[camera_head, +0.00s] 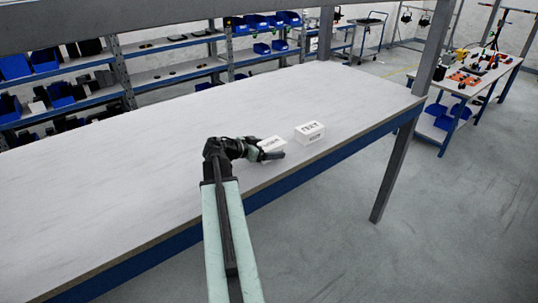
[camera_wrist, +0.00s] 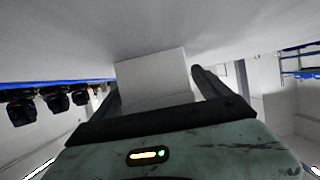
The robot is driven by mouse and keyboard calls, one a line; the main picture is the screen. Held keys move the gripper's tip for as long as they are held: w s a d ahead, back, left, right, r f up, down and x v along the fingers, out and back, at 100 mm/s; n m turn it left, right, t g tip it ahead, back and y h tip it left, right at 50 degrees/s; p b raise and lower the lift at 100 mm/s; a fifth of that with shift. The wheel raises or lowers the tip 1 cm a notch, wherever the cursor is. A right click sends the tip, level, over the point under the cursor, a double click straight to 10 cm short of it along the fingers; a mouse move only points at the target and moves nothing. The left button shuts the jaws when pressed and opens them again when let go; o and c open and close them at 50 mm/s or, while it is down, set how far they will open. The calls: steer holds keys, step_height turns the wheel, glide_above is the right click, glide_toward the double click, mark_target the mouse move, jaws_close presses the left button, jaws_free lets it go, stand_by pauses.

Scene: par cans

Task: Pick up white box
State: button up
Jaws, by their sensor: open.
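Two small white boxes with dark print stand on the light work table (camera_head: 130,150), near its blue front edge. One white box (camera_head: 272,143) is at my gripper (camera_head: 272,149), partly hidden by the dark near finger. The other white box (camera_head: 310,132) stands a little to the right, clear of the gripper. In the wrist view a plain white box (camera_wrist: 153,75) sits between the two dark fingers of my gripper (camera_wrist: 158,88). The jaws are open, with a finger on either side of it. Whether either finger touches it cannot be told.
A grey upright post (camera_head: 398,150) stands at the table's right corner, and a grey beam crosses above. Shelves with blue bins (camera_head: 262,23) stand behind. Another table with tools (camera_head: 480,75) is at the far right. The table's left part is clear.

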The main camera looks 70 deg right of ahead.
steer(key=c, duration=1.6)
